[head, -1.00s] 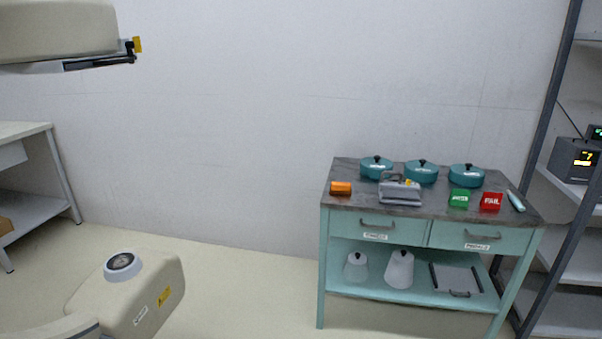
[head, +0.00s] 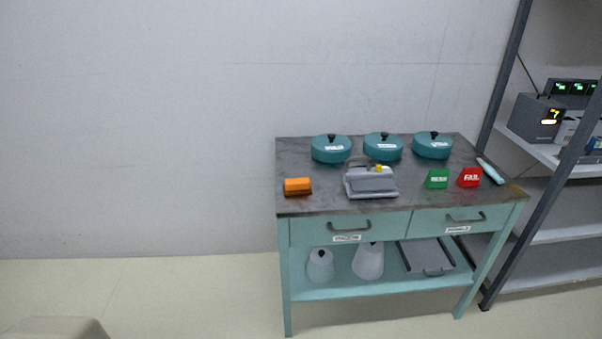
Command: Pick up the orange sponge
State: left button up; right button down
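The orange sponge (head: 297,185) lies at the left front of the dark top of the teal cart (head: 300,206), with a dark lower edge. It stands apart from the other things on the cart. Neither of my grippers shows in the head view. Only a beige piece, likely part of my own body, shows at the lower left corner.
Three teal lidded pots (head: 331,149) stand along the cart's back. A grey device (head: 371,183), a green block (head: 437,179), a red block (head: 469,177) and a pale-handled tool (head: 490,171) share the top. A metal shelf (head: 560,160) stands right. Floor left is clear.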

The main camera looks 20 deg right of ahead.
aim_at(292, 187)
jog(key=i+j+z, duration=0.15)
jog(key=i+z, duration=0.35)
jog(key=i+j+z, duration=0.2)
jog(key=z, duration=0.25)
jog(key=i+j+z, duration=0.25)
jog(key=j+z, duration=0.25)
jog(key=i+j+z, duration=0.2)
jog(key=j+z, duration=0.3)
